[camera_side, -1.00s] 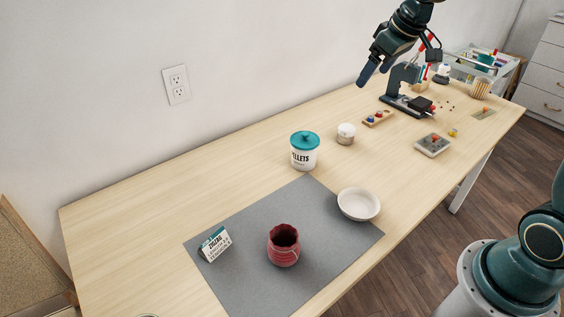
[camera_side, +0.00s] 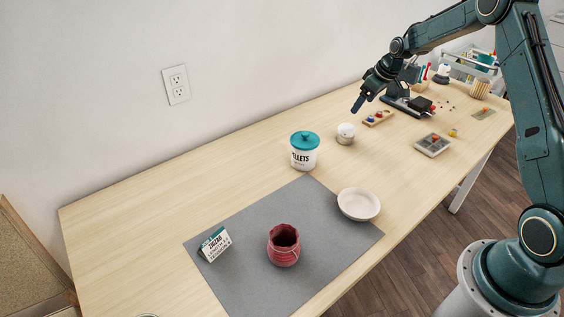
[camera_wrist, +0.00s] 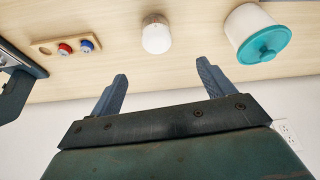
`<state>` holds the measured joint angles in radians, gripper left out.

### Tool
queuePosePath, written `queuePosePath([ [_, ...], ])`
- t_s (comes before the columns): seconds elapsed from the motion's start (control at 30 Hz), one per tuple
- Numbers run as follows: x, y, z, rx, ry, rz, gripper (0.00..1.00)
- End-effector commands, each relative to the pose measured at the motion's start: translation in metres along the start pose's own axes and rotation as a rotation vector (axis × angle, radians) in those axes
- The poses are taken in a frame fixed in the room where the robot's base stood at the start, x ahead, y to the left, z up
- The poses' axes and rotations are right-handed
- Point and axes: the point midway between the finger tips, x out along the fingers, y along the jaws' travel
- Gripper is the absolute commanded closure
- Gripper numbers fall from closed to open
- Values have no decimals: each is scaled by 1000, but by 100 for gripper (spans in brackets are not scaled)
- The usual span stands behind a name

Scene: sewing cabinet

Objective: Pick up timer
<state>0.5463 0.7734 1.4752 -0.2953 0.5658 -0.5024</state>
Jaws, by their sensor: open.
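The timer (camera_side: 346,134) looks to be the small white round piece with a darker band on the wooden table, to the right of the teal-lidded jar. In the wrist view its white domed body (camera_wrist: 156,38) stands beyond my fingertips, roughly centred between them. My gripper (camera_side: 358,105) is above the table, just above and to the right of the timer in the side view. In the wrist view my gripper (camera_wrist: 161,76) is open, its two blue-grey fingers apart with nothing between them. It does not touch the timer.
A white jar with a teal lid (camera_side: 304,151) stands close to the timer. A wooden strip with red and blue knobs (camera_side: 378,118) and a dark stand (camera_side: 408,106) are nearby. A bowl (camera_side: 358,204), red pot (camera_side: 283,246) and sign (camera_side: 215,244) are on or by the grey mat (camera_side: 245,282).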

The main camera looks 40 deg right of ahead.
Motion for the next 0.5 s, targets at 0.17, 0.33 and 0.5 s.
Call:
queuePosePath([
  [0.17, 7, 5, 2, -2, 1, -2, 19],
  [0.33, 9, 5, 2, -2, 1, -3, 19],
  [0.5, 21, 4, 2, -1, -1, -4, 19],
])
